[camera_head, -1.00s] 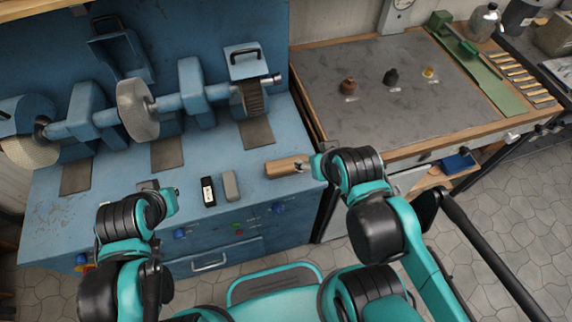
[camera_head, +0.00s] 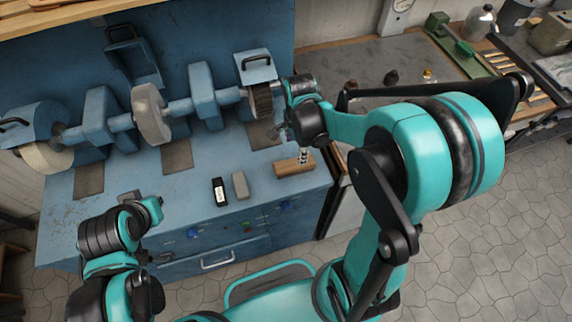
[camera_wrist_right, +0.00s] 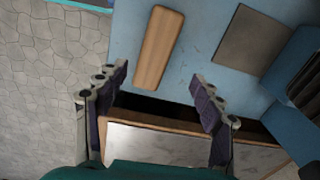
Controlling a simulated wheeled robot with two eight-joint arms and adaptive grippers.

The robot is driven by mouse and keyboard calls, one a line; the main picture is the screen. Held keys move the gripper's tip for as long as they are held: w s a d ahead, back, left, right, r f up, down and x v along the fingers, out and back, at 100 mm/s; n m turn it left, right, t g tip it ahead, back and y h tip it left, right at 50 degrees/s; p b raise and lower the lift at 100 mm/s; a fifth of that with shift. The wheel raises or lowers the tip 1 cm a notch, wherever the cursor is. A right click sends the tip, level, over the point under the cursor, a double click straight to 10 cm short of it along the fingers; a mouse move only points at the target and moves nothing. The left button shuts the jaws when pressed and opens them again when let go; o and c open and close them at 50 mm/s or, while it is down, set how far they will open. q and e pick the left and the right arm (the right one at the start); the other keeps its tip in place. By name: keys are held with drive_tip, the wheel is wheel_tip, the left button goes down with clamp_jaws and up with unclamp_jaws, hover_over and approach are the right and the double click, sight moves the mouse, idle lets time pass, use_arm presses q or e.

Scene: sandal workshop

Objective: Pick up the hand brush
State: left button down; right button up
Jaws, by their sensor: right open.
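The hand brush (camera_head: 294,166) lies on the blue bench top near its right front corner. I see its long, light wooden body; no bristles show. In the right wrist view the brush (camera_wrist_right: 158,48) lies beyond the fingertips, nearer the left one. My right gripper (camera_head: 294,142) is above and just behind the brush in the head view, pointing down. In the wrist view my right gripper (camera_wrist_right: 161,84) has its fingers wide apart with nothing between them. My left gripper (camera_head: 152,207) is at the bench's front left; its fingers cannot be made out.
A black labelled item (camera_head: 219,192) and a grey block (camera_head: 240,185) lie left of the brush. The grinding machine (camera_head: 152,112) stands behind. A dark mat (camera_head: 262,134) lies near the right gripper. The workbench (camera_head: 410,58) at right is partly hidden by my arm.

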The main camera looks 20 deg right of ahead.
sight(294, 163)
drive_tip(key=shift+w+a+f+m, duration=0.15)
drive_tip(key=shift+w+f+m, duration=0.05)
drive_tip(key=shift+f+m, duration=0.55)
drive_tip(key=f+b, duration=0.1)
drive_tip(key=f, duration=0.1)
drive_tip(key=f+b, duration=0.1)
drive_tip(key=f, duration=0.2)
drive_tip(key=f+b, duration=0.1)
drive_tip(key=f, duration=0.1)
drive_tip(key=shift+s+a+f, duration=0.15)
drive_tip(key=shift+s+f, duration=0.2)
drive_tip(key=shift+s, duration=0.05)
drive_tip(key=c, duration=1.4)
drive_tip(key=shift+r+p, duration=1)
drive_tip(key=shift+r, duration=1.2)
drive_tip(key=shift+c, duration=0.2)
drive_tip(key=s+d+r+p, duration=0.3)
drive_tip(key=s+d+r, duration=0.3)
drive_tip(key=s, duration=0.3)
drive_tip(key=shift+d+r, duration=0.35)
drive_tip(key=shift+d, duration=0.35)
